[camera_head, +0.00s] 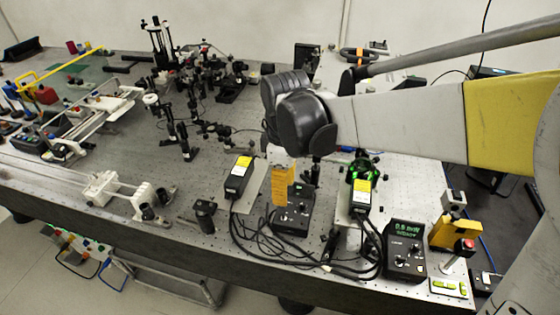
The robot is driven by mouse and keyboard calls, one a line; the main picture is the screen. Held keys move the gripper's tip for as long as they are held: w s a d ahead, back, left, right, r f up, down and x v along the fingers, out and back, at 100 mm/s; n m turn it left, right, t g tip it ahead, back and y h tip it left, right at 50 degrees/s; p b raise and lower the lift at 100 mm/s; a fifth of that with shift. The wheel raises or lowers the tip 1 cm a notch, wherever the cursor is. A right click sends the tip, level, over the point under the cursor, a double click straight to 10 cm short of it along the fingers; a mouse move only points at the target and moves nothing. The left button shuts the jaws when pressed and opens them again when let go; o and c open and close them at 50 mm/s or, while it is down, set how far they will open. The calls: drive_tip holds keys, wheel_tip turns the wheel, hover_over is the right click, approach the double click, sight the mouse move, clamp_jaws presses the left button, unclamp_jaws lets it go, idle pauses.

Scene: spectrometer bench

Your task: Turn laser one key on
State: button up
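Two dark control boxes stand near the front edge of the bench. I cannot tell which belongs to laser one, and the keys are too small to make out. Two black laser heads with yellow labels, one left (236,187) and one right (361,208), lie behind cables. My arm reaches in from the right above the bench, ending in dark rounded joints; no gripper fingers show.
The yellow block (282,188) stands by the left box. A yellow box (452,236) and a red button on a post (465,246) stand at the right corner. Loose black cables (300,257) run along the front. Optics mounts crowd the back; the left-centre bench surface (110,155) is mostly clear.

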sight(284, 212)
wheel_tip(284, 212, down, 9)
drive_tip(key=b, duration=0.3)
drive_tip(key=shift+f, duration=0.15)
clamp_jaws()
